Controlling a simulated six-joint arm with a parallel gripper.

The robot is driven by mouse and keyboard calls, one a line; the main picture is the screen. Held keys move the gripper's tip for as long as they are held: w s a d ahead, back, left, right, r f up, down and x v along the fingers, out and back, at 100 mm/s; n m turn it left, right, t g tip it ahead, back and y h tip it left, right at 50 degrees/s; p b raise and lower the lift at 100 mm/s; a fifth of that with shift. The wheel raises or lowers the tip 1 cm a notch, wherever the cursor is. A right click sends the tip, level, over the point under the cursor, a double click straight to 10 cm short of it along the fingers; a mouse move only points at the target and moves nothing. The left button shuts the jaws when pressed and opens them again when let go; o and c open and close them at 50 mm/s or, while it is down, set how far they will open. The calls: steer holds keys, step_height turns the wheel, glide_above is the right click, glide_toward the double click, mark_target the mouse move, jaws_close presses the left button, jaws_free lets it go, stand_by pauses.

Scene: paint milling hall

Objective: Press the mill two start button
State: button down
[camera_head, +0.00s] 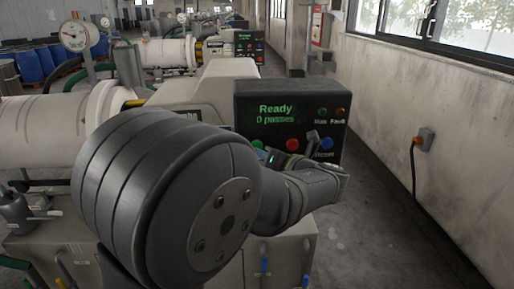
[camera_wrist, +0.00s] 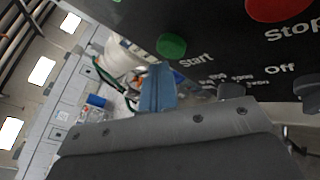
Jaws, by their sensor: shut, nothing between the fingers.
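The nearer mill's dark control panel (camera_head: 290,105) reads "Ready, 0 passes"; no mill number is legible. Its green start button (camera_head: 257,144) shows just above my arm, left of the red stop button (camera_head: 292,145). In the wrist view the green button (camera_wrist: 171,46) is labelled "Start", and the red stop button (camera_wrist: 277,6) is at upper right. My gripper (camera_wrist: 157,88) is shut and empty, its bluish tip showing below the Start button in the picture, apart from it. In the head view my arm hides much of the gripper.
A blue button (camera_head: 327,143) marked "Reset" sits at the panel's right. A dark knob (camera_wrist: 308,95) marked "Off" is at the right of the wrist view. Another mill with its own panel (camera_head: 250,43) stands behind. A wall (camera_head: 400,130) lies right of the open floor.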

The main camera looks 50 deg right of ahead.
steer(key=shift+w+d, duration=0.25)
steer(key=shift+w+d, duration=0.3)
stand_by(0.8)
stand_by(0.3)
steer(key=shift+s+a, duration=0.6)
steer(key=shift+s+a, duration=1.8)
steer(key=shift+w+d, duration=0.1)
steer(key=s+a, duration=0.3)
